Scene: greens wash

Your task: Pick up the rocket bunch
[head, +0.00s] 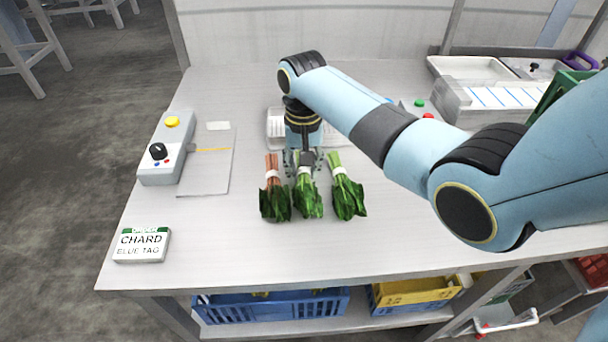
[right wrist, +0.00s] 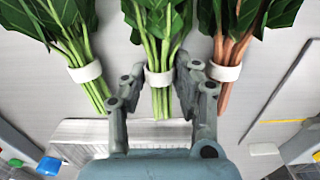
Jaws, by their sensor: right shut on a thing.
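Three leafy bunches with white bands lie side by side on the table. The left one in the head view has reddish stems (head: 275,203); the middle bunch (head: 308,203) and the right bunch (head: 347,197) have green stems. No label on them shows which is rocket. My right gripper (head: 304,161) points down at the middle bunch. In the right wrist view its fingers (right wrist: 160,75) are shut on the middle bunch (right wrist: 158,50) at the white band. The green bunch (right wrist: 80,50) and red-stemmed bunch (right wrist: 232,50) lie either side, apart. My left gripper is not seen.
A sign (head: 142,244) reading "CHARD BLUE TAG" lies at the table's front left. A control box (head: 167,150) with a yellow button and black knob stands at the left. A white tray (head: 276,130) sits behind the bunches.

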